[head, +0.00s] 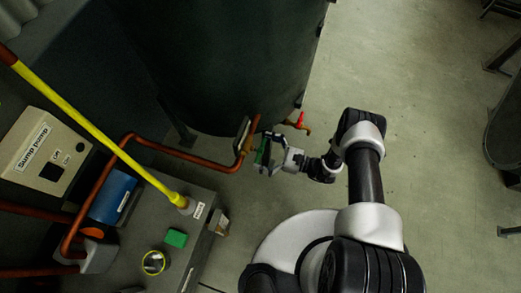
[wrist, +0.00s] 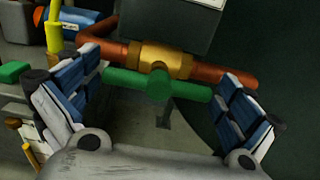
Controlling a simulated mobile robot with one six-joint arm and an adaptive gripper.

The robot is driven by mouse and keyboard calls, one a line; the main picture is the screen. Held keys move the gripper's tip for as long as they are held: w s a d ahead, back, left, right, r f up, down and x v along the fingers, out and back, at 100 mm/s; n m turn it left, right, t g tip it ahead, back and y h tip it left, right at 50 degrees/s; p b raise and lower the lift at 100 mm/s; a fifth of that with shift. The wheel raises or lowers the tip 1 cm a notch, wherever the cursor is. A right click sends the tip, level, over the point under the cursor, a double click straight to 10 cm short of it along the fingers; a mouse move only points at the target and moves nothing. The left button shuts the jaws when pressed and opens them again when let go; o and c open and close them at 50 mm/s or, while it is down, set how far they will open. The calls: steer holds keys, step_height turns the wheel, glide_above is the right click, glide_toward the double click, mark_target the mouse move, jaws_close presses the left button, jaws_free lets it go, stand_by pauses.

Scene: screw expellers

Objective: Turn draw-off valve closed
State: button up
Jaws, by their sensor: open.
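A brass valve (wrist: 163,60) sits in a copper pipe at the foot of the dark tank. Its green bar handle (wrist: 157,87) lies roughly parallel to the pipe in the wrist view. My gripper (wrist: 167,82) is open, with one blue-and-white finger at each end of the handle; whether either touches it I cannot tell. In the head view my gripper (head: 268,154) is at the green handle (head: 261,151), partly covering it. A red-handled tap (head: 299,122) sticks out of the tank to the right. No label shows which is the draw-off valve.
The dark tank (head: 225,60) stands just behind the valve. A copper pipe (head: 190,157) runs left to a grey box with a blue motor (head: 112,197), a green block (head: 176,238) and a yellow pole (head: 90,125).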

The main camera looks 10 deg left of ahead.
steer(key=shift+a, duration=0.3)
steer(key=shift+c, duration=0.6)
steer(key=c, duration=0.7)
